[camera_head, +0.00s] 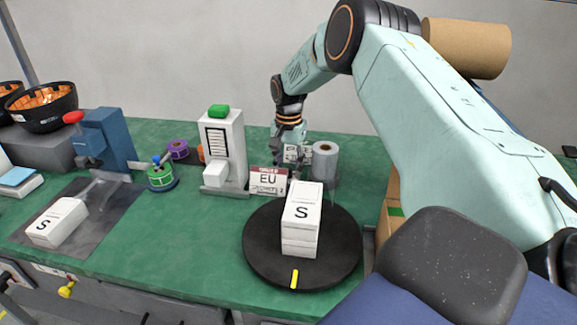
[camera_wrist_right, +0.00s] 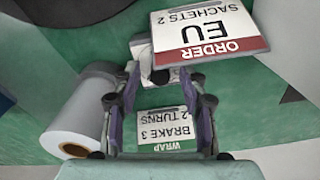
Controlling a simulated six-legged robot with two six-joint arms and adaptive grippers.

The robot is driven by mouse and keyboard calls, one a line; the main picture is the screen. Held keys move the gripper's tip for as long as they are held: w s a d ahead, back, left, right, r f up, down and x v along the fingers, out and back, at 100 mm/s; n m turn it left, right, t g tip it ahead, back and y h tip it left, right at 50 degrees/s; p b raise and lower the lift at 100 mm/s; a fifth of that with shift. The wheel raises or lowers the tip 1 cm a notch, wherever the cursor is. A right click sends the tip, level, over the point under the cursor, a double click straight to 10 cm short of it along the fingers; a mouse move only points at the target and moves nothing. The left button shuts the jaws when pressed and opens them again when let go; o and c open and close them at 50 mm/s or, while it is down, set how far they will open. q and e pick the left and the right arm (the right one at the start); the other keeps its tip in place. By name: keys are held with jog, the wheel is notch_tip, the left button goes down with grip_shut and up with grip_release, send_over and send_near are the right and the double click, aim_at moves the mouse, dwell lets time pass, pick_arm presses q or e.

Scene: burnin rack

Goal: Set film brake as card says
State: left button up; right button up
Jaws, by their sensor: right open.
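My right gripper (camera_head: 291,142) is at the back of the bench, beside the grey film roll (camera_head: 325,160). In the right wrist view, the gripper (camera_wrist_right: 162,100) has its fingers apart, with nothing clearly held between them. Beyond them, a white card with a green strip (camera_wrist_right: 164,126) reads upside down "WRAP, BRAKE 3, 2 TURNS". The film roll (camera_wrist_right: 80,122) shows left of the fingers. The brake's control and its setting cannot be made out. My left gripper is not in view.
The order card (camera_head: 268,181) reads "EU" and "SACHETS 2" and stands in front of the gripper. A black turntable (camera_head: 262,265) carries stacked white S boxes (camera_head: 301,220). A white machine with a green top (camera_head: 222,145) stands left.

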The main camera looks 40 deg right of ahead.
grip_shut()
dwell(0.3)
jog(key=shift+r+m+p, duration=0.1)
jog(key=shift+m+p, duration=0.2)
jog(key=shift+p, duration=0.4)
jog(key=shift+m+p, duration=0.4)
jog(key=shift+p, duration=0.05)
grip_release()
